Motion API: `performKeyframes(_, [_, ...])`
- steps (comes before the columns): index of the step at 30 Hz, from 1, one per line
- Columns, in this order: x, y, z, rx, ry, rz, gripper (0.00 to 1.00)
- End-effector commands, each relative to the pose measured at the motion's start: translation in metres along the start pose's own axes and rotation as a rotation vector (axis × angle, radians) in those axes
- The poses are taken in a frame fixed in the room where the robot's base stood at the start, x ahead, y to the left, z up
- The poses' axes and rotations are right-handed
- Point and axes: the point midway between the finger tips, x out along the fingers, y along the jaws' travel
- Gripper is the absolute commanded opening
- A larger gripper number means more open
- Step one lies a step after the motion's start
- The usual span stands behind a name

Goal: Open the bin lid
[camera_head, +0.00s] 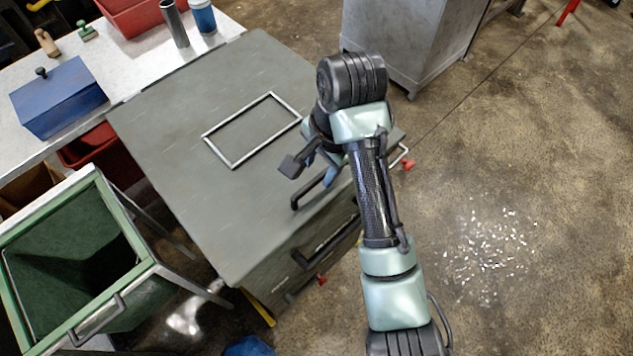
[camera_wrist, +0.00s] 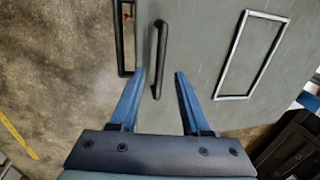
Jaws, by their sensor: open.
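The bin is a grey-green box with a broad flat lid (camera_head: 190,110). A black bar handle (camera_head: 312,190) stands on the lid near its front edge. My gripper (camera_head: 320,168) is over that front part, partly hidden by my arm. In the wrist view, my gripper (camera_wrist: 160,72) is open, with two blue fingers apart. The lid handle (camera_wrist: 160,50) lies lengthwise between the fingertips in the picture, its near end reaching between them. I see no contact with it, and cannot tell the height gap. The lid lies flat and closed.
A second dark handle (camera_head: 325,246) is on the bin's front face. A thin metal frame (camera_head: 235,150) marks the lid top. An open green bin (camera_head: 70,250) stands at left, below a workbench (camera_head: 140,85) with a blue box (camera_head: 58,98). A grey cabinet (camera_head: 400,40) stands behind. Floor at right is clear.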

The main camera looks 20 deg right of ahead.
Motion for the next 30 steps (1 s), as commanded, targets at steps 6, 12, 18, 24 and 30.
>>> performKeyframes(6, [0.026, 0.001, 0.000, 0.001, -0.001, 0.003, 0.47])
performKeyframes(12, [0.040, 0.000, 0.000, 0.000, 0.001, 0.000, 0.47])
performKeyframes(18, [0.041, 0.000, 0.000, -0.001, 0.001, 0.000, 0.47])
performKeyframes(24, [0.041, 0.000, 0.000, -0.001, 0.001, 0.000, 0.26])
performKeyframes(30, [0.041, 0.000, 0.000, -0.001, 0.001, 0.000, 0.00])
